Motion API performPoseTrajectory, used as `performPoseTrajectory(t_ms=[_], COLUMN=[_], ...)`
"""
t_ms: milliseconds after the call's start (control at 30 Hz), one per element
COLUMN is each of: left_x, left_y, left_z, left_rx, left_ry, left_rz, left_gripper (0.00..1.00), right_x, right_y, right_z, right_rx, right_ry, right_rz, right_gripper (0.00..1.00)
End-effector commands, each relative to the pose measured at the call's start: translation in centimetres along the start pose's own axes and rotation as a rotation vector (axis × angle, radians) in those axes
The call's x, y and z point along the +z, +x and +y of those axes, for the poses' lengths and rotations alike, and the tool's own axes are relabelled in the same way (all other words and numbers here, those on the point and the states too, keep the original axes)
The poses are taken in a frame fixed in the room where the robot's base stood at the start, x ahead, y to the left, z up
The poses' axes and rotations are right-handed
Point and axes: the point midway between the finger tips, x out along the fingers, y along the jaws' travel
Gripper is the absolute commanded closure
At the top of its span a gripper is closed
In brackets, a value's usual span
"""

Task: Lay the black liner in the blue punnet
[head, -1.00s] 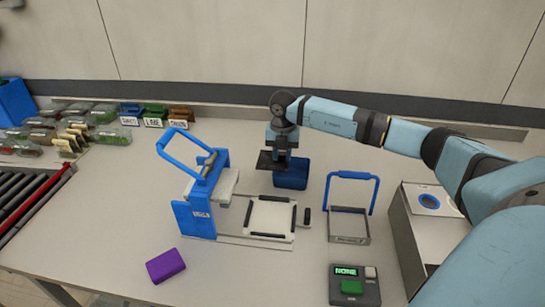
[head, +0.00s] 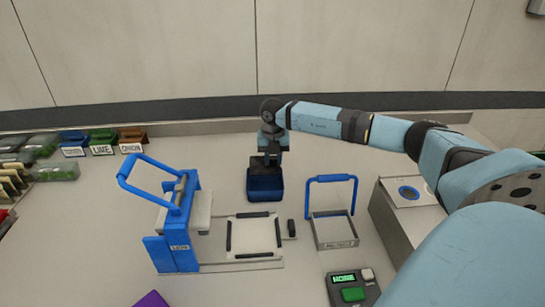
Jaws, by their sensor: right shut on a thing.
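The blue punnet (head: 265,190) stands on the table near the middle of the head view, behind the white plate. My right gripper (head: 268,163) points down right at the top of the punnet. It is shut on the black liner (head: 262,167), a dark patch at the punnet's opening. The gripper and the dark inside hide most of the liner, so I cannot tell how deep it sits or whether it touches the floor. My left gripper is not in view.
A blue-handled press (head: 172,240) stands left of a white plate (head: 253,234) with black edges. A blue-handled frame (head: 333,232), a grey box (head: 408,205) and a control box (head: 350,288) are to the right. Labelled bins (head: 102,142) stand back left.

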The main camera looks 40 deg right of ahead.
Motion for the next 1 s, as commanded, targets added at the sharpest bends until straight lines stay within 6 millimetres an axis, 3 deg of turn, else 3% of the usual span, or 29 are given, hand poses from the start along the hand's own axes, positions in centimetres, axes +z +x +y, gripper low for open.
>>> performPoseTrajectory(t_ms=[300,700,1000], left_x=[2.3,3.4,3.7], left_y=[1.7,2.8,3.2], left_z=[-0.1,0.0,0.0], left_rx=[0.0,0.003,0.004], left_ry=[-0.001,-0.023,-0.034], left_rz=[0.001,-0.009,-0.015], left_gripper=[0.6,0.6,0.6], right_x=[-0.1,-0.1,0.0], right_y=[4.3,8.9,10.4], right_z=[0.0,0.0,0.0], right_rx=[-0.002,-0.001,-0.001], right_ry=[0.0,0.0,0.0], right_rz=[0.002,0.002,0.001], right_gripper=[0.94,0.94,0.94])
